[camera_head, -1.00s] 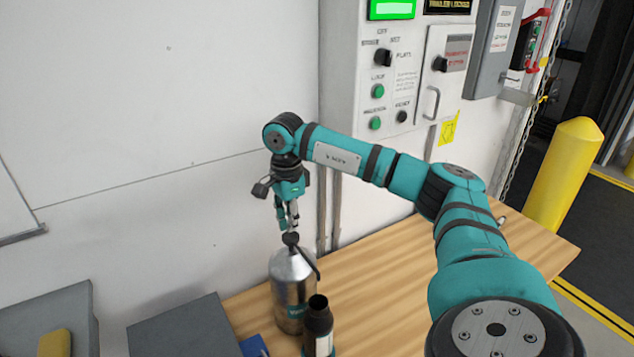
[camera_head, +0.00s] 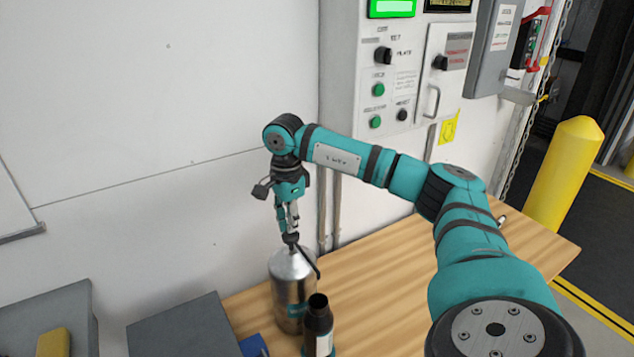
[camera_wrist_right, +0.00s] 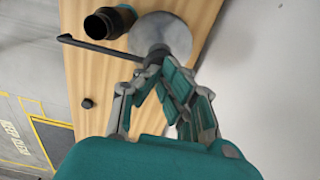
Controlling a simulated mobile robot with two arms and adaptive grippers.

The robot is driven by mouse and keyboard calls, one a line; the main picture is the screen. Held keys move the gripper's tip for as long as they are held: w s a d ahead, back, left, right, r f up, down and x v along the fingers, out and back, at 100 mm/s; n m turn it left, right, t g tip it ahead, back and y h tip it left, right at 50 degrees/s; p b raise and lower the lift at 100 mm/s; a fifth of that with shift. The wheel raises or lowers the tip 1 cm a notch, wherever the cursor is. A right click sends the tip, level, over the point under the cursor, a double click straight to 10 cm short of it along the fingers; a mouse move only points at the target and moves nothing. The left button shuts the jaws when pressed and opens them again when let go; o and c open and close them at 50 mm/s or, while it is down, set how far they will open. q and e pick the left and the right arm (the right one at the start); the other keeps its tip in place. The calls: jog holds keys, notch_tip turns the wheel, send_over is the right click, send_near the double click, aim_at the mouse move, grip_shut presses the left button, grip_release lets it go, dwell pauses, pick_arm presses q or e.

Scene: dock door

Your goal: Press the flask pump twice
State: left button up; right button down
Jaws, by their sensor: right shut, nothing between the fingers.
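The flask (camera_head: 290,278) is a silver metal bottle standing upright on the wooden table, with a dark pump head and a thin black spout on top. It also shows from above in the right wrist view (camera_wrist_right: 160,32). My right gripper (camera_head: 291,234) points down directly over the pump head, fingers shut and empty. Its fingertips are at the pump's top and appear to touch it; they partly hide it. In the right wrist view the fingertips (camera_wrist_right: 158,58) overlap the pump, with the spout reaching left. My left gripper is not in view.
A dark bottle (camera_head: 318,326) stands close in front of the flask. A blue item (camera_head: 254,346) lies at the table's left edge. Grey boxes (camera_head: 185,328) are at the lower left. A control panel (camera_head: 390,75) is on the wall behind.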

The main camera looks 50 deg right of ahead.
jog(key=shift+f+b, duration=0.85)
jog(key=shift+f, duration=0.6)
jog(key=shift+r+p, duration=1.45)
jog(key=shift+r, duration=0.45)
notch_tip(320, 180, up, 6)
jog(key=p, duration=0.4)
